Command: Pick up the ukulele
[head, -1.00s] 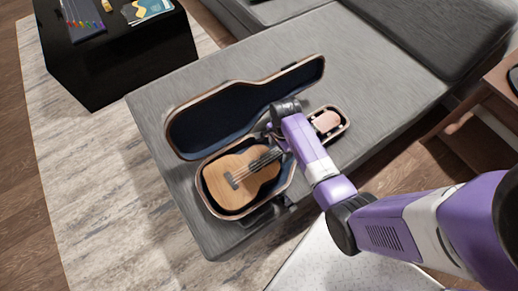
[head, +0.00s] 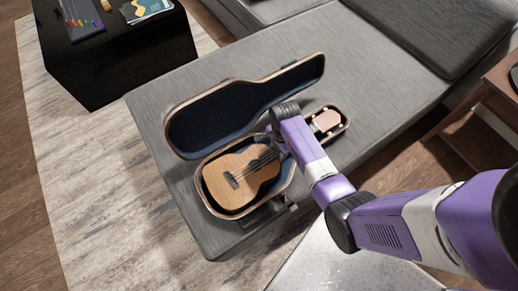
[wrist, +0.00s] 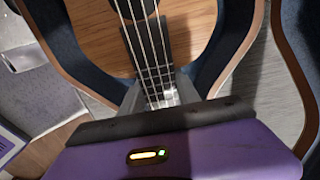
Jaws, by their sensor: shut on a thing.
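The ukulele (head: 240,180) has a light wooden body and lies in the lower half of an open case (head: 203,196) on the grey sofa. Its pinkish headstock (head: 325,121) shows at the case's narrow end. My gripper (wrist: 160,97) is shut on the ukulele's neck, with a grey finger on each side of the strings in the wrist view. The body (wrist: 190,30) fills the top of that view. In the head view my arm hides the middle of the neck and the fingers.
The case's open lid (head: 235,112), lined dark blue, lies behind the ukulele. A black table (head: 120,60) with small items stands at the upper left. A wooden side table (head: 480,125) is at the right. The sofa (head: 400,90) is clear beyond the case.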

